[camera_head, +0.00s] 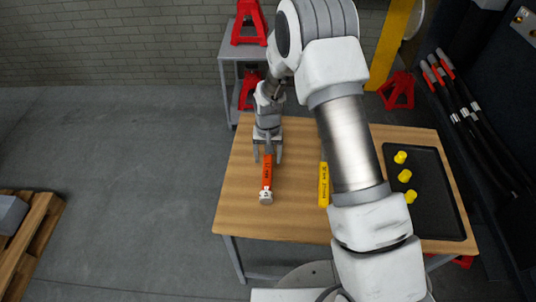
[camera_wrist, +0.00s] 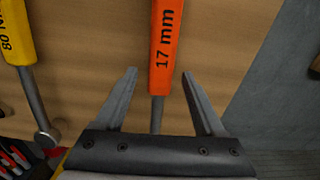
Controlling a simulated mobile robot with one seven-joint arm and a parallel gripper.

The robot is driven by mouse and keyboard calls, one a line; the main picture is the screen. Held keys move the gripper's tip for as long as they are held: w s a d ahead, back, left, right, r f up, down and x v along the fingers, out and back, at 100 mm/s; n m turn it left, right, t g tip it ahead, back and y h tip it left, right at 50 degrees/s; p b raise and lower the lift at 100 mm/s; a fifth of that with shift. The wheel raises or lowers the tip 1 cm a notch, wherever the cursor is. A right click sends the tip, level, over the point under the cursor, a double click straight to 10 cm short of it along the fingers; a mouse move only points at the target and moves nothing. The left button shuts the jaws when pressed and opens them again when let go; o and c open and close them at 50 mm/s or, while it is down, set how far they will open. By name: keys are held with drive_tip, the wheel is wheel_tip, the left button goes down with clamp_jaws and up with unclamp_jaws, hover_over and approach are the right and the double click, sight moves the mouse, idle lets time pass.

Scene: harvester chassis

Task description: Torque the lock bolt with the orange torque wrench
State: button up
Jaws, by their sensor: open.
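The orange torque wrench (camera_head: 267,172) lies on the wooden table, its orange handle marked "17 mm" and a round light head at the near end in the head view. In the wrist view its orange handle (camera_wrist: 166,45) runs up out of frame, and its grey shaft passes between my fingers. My gripper (camera_head: 267,157) is open above the wrench, with the fingers (camera_wrist: 159,72) on either side of it. Neither finger visibly touches the wrench. I cannot make out the lock bolt in either view.
A yellow tool marked "80" (camera_wrist: 18,35) lies beside the wrench; it also shows in the head view (camera_head: 324,185). A black tray (camera_head: 432,205) with yellow pieces (camera_head: 404,175) is at the table's right. Dark machinery with red-ended hoses stands at the right. A pallet (camera_head: 40,225) is on the floor.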

clamp_jaws()
idle(1.3)
